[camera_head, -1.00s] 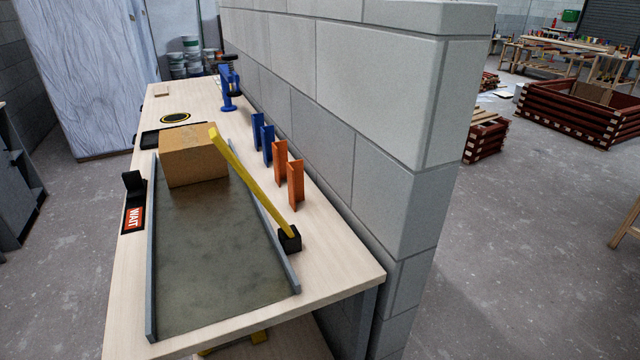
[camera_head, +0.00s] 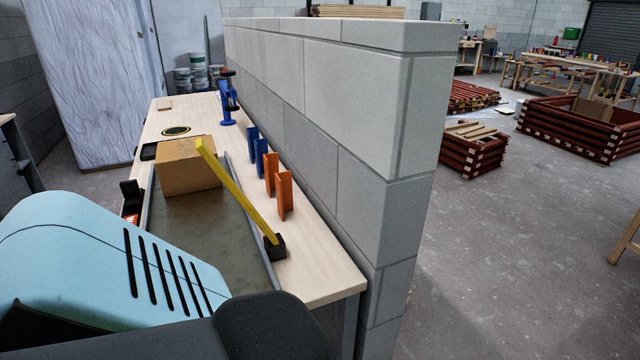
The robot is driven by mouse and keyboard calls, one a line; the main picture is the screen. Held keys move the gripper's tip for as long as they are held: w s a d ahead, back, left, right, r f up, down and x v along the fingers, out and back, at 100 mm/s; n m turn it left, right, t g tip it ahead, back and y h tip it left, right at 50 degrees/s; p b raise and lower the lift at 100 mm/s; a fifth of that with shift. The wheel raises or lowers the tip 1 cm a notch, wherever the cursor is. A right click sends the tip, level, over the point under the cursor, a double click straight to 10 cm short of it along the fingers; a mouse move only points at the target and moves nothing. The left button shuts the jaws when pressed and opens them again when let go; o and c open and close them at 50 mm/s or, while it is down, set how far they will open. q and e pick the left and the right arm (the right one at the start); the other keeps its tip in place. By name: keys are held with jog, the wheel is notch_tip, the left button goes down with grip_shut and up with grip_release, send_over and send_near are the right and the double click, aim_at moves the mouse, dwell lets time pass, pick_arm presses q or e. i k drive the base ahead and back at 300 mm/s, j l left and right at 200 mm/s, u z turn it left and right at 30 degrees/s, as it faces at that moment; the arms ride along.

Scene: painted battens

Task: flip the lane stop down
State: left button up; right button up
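The lane stop is a yellow bar (camera_head: 236,190) on a small black block (camera_head: 274,246) at the right rail of the grey lane (camera_head: 215,220). The bar slants up from the block toward the upper left, its far end raised in front of a cardboard box (camera_head: 188,167). The box sits on the lane behind the bar; whether they touch I cannot tell. A large light-blue and black part of my own arm covers the near left of the lane. Neither gripper's fingers show.
Blue brackets (camera_head: 257,152) and orange brackets (camera_head: 283,194) stand right of the lane, along a grey block wall (camera_head: 370,130). A blue clamp-like tool (camera_head: 226,100) stands farther back. The WAIT sign (camera_head: 131,219) at left is mostly hidden. Bare table (camera_head: 318,276) shows at the near right.

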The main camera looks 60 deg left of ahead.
aim_at(201, 146)
jog(key=z, duration=9.25)
jog(key=i+l, duration=0.3)
jog(key=l, duration=0.15)
jog(key=i+l+z, duration=0.1)
jog(key=i+l, duration=0.15)
jog(key=l, duration=0.25)
